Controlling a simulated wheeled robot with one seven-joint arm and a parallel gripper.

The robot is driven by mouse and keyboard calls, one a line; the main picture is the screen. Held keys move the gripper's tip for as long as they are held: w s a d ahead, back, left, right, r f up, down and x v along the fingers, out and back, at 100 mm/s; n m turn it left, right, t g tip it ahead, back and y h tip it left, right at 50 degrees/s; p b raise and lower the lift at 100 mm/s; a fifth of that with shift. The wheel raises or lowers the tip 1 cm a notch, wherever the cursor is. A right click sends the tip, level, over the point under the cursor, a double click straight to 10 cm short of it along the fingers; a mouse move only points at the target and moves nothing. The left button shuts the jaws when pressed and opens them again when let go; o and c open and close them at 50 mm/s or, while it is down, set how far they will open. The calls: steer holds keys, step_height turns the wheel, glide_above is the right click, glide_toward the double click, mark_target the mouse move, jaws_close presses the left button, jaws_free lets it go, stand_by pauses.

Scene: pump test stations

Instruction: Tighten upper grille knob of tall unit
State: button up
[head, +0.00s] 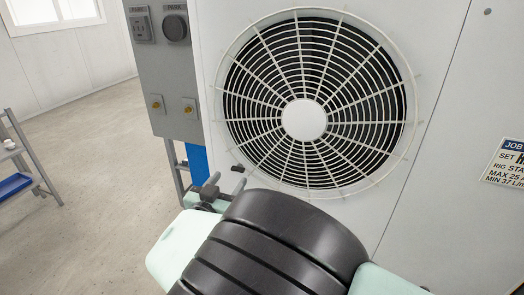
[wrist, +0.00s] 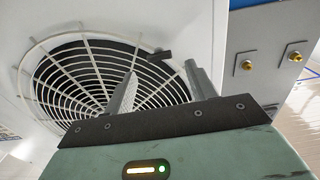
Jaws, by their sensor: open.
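The white unit has a round fan grille (head: 303,120) with a pale hub, which also fills the left of the wrist view (wrist: 75,85). A small dark knob (head: 238,168) sits at the grille's lower-left edge in the head view. In the wrist view the dark knob (wrist: 160,54) shows beyond the fingertips, roughly between them. My gripper (wrist: 161,68) is open, its two grey fingers apart and empty, pointing at the panel near the knob. In the head view my gripper (head: 208,188) is partly hidden behind my dark arm link.
A grey control box (head: 150,75) with brass fittings (head: 157,103) stands left of the grille, above a blue post (head: 197,158). A job label (head: 507,163) is on the panel at right. A shelf rack with a blue bin (head: 13,186) stands far left; the floor between is clear.

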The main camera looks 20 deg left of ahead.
mark_target(237, 170)
steer(key=shift+w+d+p, duration=0.15)
steer(key=shift+w+p, duration=0.2)
steer(key=shift+w, duration=1.75)
steer(key=c, duration=1)
